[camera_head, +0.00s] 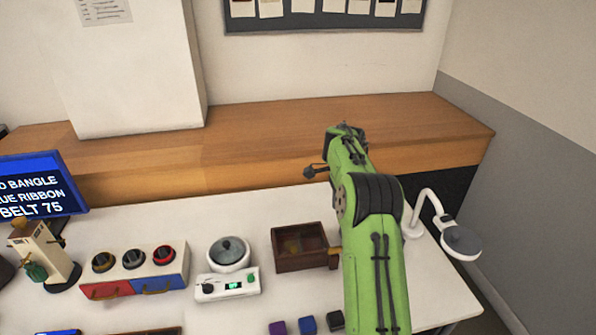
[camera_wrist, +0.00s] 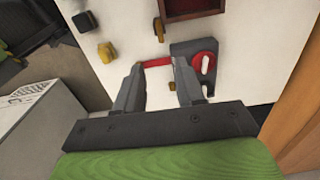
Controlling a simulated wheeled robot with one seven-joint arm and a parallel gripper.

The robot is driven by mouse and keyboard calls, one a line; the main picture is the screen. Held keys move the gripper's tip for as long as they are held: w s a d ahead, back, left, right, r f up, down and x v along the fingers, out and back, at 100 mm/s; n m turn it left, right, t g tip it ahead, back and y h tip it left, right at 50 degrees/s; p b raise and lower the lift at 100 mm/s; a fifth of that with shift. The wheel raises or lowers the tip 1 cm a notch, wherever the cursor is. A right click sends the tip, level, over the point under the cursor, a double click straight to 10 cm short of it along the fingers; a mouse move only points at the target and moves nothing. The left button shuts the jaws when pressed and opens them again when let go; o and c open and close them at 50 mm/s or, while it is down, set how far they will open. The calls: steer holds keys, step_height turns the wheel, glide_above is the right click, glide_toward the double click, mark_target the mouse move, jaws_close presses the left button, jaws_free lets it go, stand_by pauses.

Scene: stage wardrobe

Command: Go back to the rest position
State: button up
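My gripper (camera_wrist: 158,74) shows in the wrist view with its two grey fingers spread apart. A red bar (camera_wrist: 157,62) shows in the gap at the fingertips. It appears to lie beyond them on the white tabletop, with no clear sign of a grip. A grey plate with a red loop (camera_wrist: 205,63) is just right of the right finger. In the head view my green arm reaches up and away over the right part of the table, and it hides the fingers.
A blue screen (camera_head: 38,187) is at left. A wooden ledge (camera_head: 260,135) runs behind.

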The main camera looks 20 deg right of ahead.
steer(key=s+a+r+n+t+h, duration=0.2)
steer(key=s+a+r+n+t, duration=0.1)
steer(key=s+a+r+n, duration=1.05)
steer(key=s+a+n+t+y, duration=0.1)
steer(key=s+a+n, duration=0.2)
steer(key=s+a, duration=0.2)
steer(key=s+a+f+n+t+y, duration=0.1)
steer(key=s+a+n, duration=0.3)
steer(key=s, duration=0.7)
steer(key=shift+s+a+f+t, duration=0.25)
steer(key=shift+a+t, duration=0.05)
steer(key=shift+a, duration=0.15)
steer(key=shift+n, duration=0.25)
